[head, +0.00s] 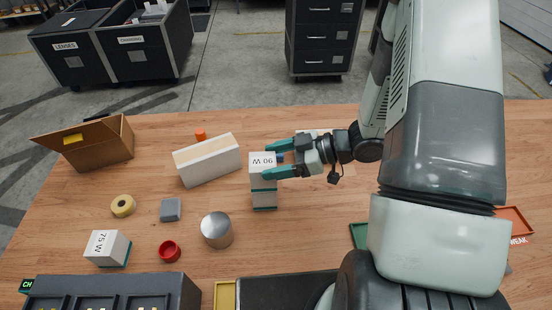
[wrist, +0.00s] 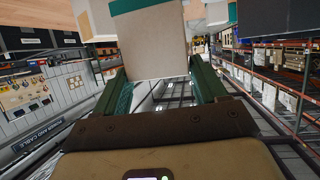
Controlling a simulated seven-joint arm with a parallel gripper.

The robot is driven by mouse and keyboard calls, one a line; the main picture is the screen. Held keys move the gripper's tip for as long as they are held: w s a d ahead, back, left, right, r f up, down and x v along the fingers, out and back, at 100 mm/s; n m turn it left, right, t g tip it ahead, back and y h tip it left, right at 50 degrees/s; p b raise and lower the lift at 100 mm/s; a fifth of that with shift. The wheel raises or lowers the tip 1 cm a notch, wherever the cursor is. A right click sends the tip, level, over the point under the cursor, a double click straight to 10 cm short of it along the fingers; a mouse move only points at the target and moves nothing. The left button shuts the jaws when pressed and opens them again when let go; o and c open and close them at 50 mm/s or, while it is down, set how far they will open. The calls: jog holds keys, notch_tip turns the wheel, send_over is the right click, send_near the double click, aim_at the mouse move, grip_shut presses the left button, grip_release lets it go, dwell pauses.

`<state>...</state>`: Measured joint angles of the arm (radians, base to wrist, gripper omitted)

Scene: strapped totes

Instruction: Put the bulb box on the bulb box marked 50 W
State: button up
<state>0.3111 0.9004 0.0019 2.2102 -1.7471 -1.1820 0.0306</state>
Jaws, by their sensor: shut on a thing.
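A white bulb box (head: 262,163) with a teal band at its base is between the teal fingers of my gripper (head: 271,160). Its top label reads upside down and looks like 90 W. In the wrist view the held box (wrist: 160,45) fills the space between the fingertips. Directly below it in the head view is another white box (head: 264,200) with a teal base. Its top and marking are hidden by the held box. I cannot tell whether the two touch. Another white box (head: 106,247), marked 75 W, stands at the front left.
A long white carton (head: 209,162) stands close to the left of the stack. A metal can (head: 217,230), red cup (head: 169,251), grey block (head: 170,210) and tape roll (head: 123,205) are on the table. An open cardboard box (head: 97,146) is at the back left.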

jog(key=shift+f, duration=0.2)
jog(key=o, duration=1.2)
jog(key=shift+r, duration=0.2)
jog(key=shift+d+r, duration=0.15)
jog(key=shift+d, duration=0.15)
jog(key=v, duration=1.1)
jog(key=shift+s+d, duration=0.15)
